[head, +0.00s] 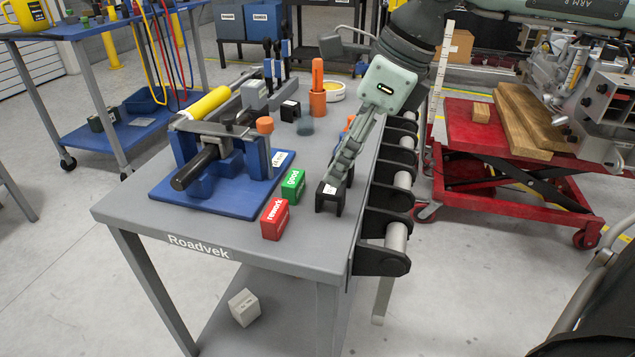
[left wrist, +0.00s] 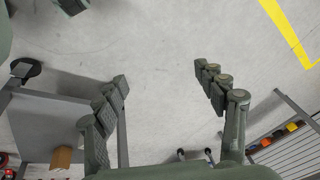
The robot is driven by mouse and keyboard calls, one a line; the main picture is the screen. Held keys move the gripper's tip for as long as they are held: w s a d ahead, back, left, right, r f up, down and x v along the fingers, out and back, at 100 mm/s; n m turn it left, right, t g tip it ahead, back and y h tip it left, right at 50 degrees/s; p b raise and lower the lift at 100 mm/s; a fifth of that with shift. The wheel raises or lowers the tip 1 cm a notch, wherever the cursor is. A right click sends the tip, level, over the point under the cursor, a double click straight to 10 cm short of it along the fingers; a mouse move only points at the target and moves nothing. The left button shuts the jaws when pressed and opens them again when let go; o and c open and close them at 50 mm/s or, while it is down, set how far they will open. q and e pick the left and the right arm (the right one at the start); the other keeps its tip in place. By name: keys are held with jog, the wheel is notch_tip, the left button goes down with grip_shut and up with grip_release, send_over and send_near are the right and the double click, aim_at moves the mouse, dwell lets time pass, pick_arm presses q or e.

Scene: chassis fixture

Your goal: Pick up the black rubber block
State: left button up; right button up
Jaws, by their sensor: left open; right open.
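A small black block (head: 329,202) with a white label stands on the grey table (head: 130,217), near its right edge. I take it to be the rubber block. My right gripper (head: 341,178) is open and points down at this block, with its fingers at the block's top. I cannot tell whether they touch it, and they hide part of it. Another small black block (head: 290,111) stands farther back. My left gripper (left wrist: 161,80) is open and empty above bare floor in the left wrist view. It does not show in the head view.
A green block (head: 292,186) and a red block (head: 275,219) stand left of the black block. A blue fixture (head: 255,197) holds a dark cylinder behind them. Black brackets with rollers (head: 396,236) line the table's right side. An orange bottle (head: 318,88) stands farther back.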

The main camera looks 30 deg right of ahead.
aim_at(332, 188)
jog(key=shift+a+f, duration=0.2)
jog(key=shift+f, duration=0.5)
jog(key=x, duration=0.4)
jog(key=shift+s+d+f, duration=0.15)
jog(key=shift+s+f, duration=0.15)
jog(key=shift+f, duration=0.05)
jog(key=shift+w+f, duration=0.2)
jog(key=shift+f, duration=0.1)
grip_shut()
jog(key=shift+r, duration=0.1)
